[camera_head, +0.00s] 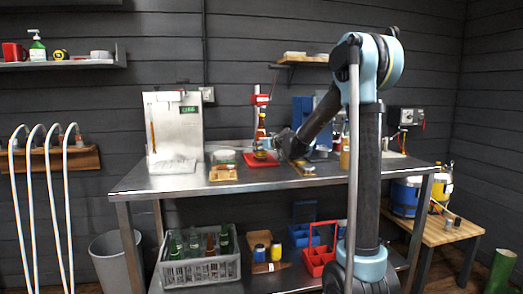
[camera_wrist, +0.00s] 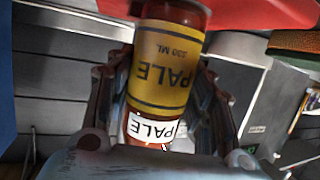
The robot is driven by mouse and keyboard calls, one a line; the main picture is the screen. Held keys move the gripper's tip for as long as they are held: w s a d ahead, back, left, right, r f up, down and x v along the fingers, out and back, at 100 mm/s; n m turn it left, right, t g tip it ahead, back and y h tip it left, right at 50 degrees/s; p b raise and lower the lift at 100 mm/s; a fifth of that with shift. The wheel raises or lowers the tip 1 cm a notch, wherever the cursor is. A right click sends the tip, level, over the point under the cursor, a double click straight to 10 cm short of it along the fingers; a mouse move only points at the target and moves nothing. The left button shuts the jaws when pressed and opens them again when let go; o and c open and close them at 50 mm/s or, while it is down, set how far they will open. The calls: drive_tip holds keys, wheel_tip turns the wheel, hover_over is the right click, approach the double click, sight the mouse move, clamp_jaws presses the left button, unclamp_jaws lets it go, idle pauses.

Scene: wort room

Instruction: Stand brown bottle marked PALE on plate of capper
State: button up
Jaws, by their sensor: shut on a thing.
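The brown bottle marked PALE (camera_wrist: 165,65) fills the middle of the wrist view, with a yellow body label and a white neck label. It appears upside down in that picture. My gripper (camera_wrist: 155,88) is shut on it, one finger on each side. In the head view the bottle (camera_head: 261,142) stands about upright at the red capper (camera_head: 261,99), with my gripper (camera_head: 285,146) at its right. The capper's red base (camera_head: 262,160) is under the bottle. I cannot tell whether the bottle's bottom touches the plate.
The steel bench (camera_head: 225,182) also holds a steel cabinet (camera_head: 174,125), a white tub (camera_head: 224,156) and a wooden block (camera_head: 222,173). An amber container (camera_head: 345,153) stands right of my forearm. A grey crate (camera_head: 200,270) of bottles and a red carrier (camera_head: 318,262) sit on the lower shelf.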

drive_tip(key=o, duration=1)
